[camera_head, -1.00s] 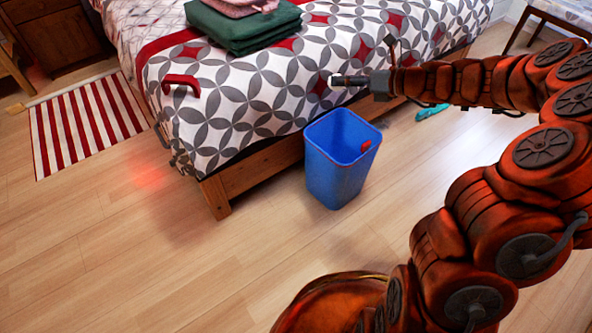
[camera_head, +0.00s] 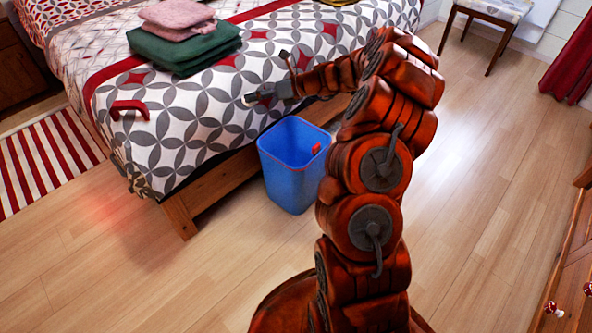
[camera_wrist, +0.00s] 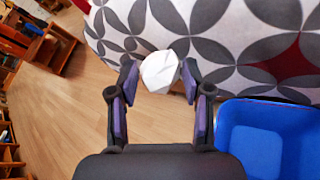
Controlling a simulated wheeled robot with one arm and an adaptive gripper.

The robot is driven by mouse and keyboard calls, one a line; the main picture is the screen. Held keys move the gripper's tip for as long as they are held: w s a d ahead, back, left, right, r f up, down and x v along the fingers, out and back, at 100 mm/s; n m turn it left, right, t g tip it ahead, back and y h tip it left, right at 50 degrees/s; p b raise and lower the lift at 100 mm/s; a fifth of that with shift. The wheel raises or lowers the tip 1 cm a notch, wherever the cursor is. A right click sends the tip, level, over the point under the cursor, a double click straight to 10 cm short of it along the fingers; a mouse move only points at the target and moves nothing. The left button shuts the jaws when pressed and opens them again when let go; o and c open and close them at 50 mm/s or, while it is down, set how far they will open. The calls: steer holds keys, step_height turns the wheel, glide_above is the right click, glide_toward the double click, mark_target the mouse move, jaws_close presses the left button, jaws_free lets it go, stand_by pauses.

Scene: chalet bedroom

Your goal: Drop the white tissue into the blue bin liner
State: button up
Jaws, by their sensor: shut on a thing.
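The white crumpled tissue (camera_wrist: 159,72) is between the fingertips of my gripper (camera_wrist: 157,80) in the wrist view. The gripper is shut on it. In the head view my gripper (camera_head: 252,98) is in front of the bed's side, up and to the left of the bin in the picture, with a small pale spot at its tip. The blue bin (camera_head: 285,182) stands upright on the floor by the bed. Its open top faces up, with a red mark on the rim. In the wrist view the bin (camera_wrist: 225,125) lies to the right of the gripper, and the tissue is not over its opening.
The bed (camera_head: 185,125) with its patterned cover runs behind the bin. Folded green cloth (camera_head: 185,50) and pink cloth (camera_head: 178,15) lie on it. A red-striped rug (camera_head: 45,160) is at left, a chair (camera_head: 490,12) at the back right. The floor on the right is open.

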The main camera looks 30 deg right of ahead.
steer(key=d+f+n+p, duration=0.1)
steer(key=d+f, duration=0.5)
steer(key=d, duration=0.2)
steer(key=d+f+p, duration=0.1)
steer(key=d+f, duration=0.4)
steer(key=d, duration=0.3)
step_height(320, 180, down, 6)
steer(key=b, duration=0.5)
steer(key=shift+s+d+f+g, duration=0.2)
steer(key=shift+s+g, duration=0.1)
steer(key=shift+s, duration=0.15)
steer(key=shift+r, duration=0.1)
steer(key=o, duration=0.8)
